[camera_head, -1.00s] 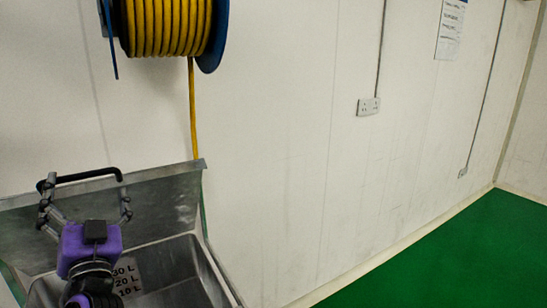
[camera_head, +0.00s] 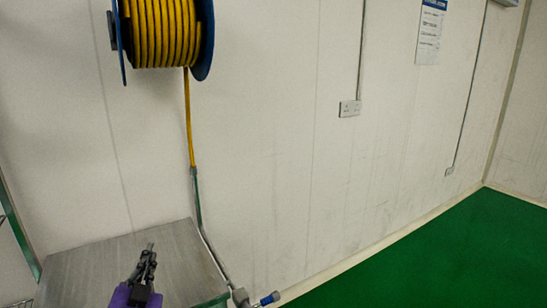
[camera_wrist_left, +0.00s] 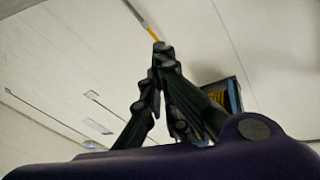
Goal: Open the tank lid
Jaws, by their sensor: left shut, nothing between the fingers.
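The grey metal tank lid (camera_head: 90,275) shows at the bottom left of the head view. It looks flat, and the tank's inside does not show. Its handle and front edge are not visible. My purple left gripper (camera_head: 150,247) is in front of the lid in this view, with its dark fingers together and empty. The left wrist view shows the same closed fingers (camera_wrist_left: 163,50) against the pale wall, with no lid or handle visible between them. Whether the fingers touch the lid cannot be told. My right gripper is not in view.
A blue reel of yellow hose (camera_head: 165,30) hangs on the white wall above the tank. Its hose (camera_head: 188,120) runs down to a grey pipe and a blue-ended fitting (camera_head: 265,299) at the lid's right. The green floor (camera_head: 440,255) at right is clear.

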